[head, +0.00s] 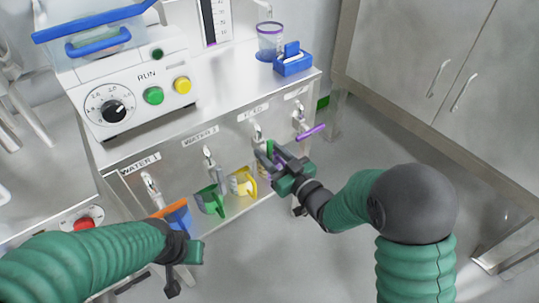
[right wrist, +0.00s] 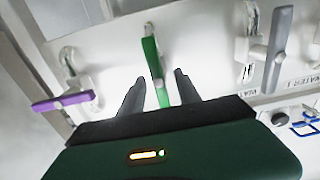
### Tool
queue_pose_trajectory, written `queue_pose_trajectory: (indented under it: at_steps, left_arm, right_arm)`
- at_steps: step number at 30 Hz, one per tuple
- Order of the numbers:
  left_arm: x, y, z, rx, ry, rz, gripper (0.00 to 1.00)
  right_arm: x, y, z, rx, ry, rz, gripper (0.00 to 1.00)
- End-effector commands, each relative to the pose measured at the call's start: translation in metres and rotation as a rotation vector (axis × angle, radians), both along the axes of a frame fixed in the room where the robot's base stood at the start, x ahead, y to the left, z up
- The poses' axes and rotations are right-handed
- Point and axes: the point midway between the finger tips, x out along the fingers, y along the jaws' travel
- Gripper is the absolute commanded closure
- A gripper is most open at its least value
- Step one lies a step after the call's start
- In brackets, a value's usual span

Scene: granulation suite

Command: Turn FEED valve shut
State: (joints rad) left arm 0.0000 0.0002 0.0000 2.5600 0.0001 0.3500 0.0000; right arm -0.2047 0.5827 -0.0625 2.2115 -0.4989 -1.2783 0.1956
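The FEED valve is on the front panel under the FEED label (head: 252,114). Its green handle (right wrist: 155,72) points roughly up and down in the right wrist view, between the two fingers of my right gripper (right wrist: 156,90). The fingers are apart, with a gap on each side of the handle. In the head view my right gripper (head: 268,156) is in front of this valve and hides most of the handle. My left gripper (head: 178,272) hangs low in front of the panel, away from the valves; its fingers are not clear.
A purple handle (head: 311,132) is right of the FEED valve, and a grey handle (right wrist: 278,42) is on its other side. Blue, green (head: 210,201) and yellow (head: 243,182) containers sit below the valves. The control box (head: 130,85) stands above. Floor is open at right.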

Motion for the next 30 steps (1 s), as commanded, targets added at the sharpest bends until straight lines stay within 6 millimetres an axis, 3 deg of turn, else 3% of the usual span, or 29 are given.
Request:
queue_pose_trajectory:
  at_steps: [7,16,30]
  left_arm:
    - [0.0001,0.0000,0.0001,0.000,0.000,0.000,1.00]
    - [0.0001,0.0000,0.0001,0.000,0.000,0.000,1.00]
    - [0.0000,0.0000,0.0047,0.000,0.000,0.000,1.00]
  right_arm:
    - [0.0011,0.0004,0.0004,0.000,0.000,-0.001,0.62]
    - [0.0008,0.0002,0.0001,-0.001,-0.001,-0.001,1.00]
    - [0.0011,-0.0009,0.0009,0.027,0.021,-0.002,1.00]
